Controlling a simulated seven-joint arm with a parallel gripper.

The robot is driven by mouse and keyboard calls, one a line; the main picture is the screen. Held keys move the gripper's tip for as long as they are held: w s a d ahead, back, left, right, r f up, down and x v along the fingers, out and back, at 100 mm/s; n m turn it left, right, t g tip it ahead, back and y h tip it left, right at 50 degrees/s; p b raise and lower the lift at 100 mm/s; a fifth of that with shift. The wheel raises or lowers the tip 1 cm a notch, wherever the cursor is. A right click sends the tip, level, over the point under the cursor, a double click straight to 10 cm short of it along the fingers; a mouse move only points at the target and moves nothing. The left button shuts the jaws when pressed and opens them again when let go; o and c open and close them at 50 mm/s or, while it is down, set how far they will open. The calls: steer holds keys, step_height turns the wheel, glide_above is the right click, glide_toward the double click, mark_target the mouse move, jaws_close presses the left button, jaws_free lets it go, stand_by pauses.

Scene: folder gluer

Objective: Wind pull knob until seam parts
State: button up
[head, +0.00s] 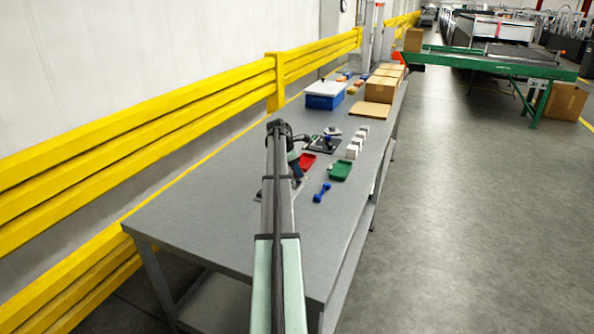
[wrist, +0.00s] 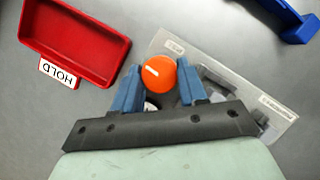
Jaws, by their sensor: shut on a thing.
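An orange round knob (wrist: 158,73) with a white line across its top sits between the two blue fingers of my gripper (wrist: 160,80) in the wrist view. My gripper is shut on the knob, one finger on each side. A pale labelled plate (wrist: 272,90) lies around and to the right of the knob, with grey parts on it partly hidden by the right finger and the gripper body. I cannot make out a seam. In the head view my arm hides the knob and most of the plate.
A red tray (wrist: 75,40) labelled HOLD lies left of the knob, apart from my gripper. A blue object (wrist: 290,20) is at the upper right. In the head view, a green tray (head: 340,170) and white boxes (head: 356,143) stand farther right. The near tabletop (head: 195,220) is clear.

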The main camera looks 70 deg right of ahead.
steer(key=m, duration=0.2)
steer(key=m+y, duration=0.1)
steer(key=m+g+y, duration=0.1)
steer(key=m, duration=0.1)
steer(key=shift+w+d+m, duration=0.1)
steer(key=shift+d+m, duration=0.15)
steer(key=shift+m, duration=0.05)
steer(key=m+y, duration=0.1)
steer(key=m, duration=0.3)
steer(key=shift+m+y, duration=0.4)
steer(key=o, duration=1)
steer(key=shift+o, duration=0.3)
steer(key=shift+a, duration=0.1)
steer(key=shift+r, duration=0.1)
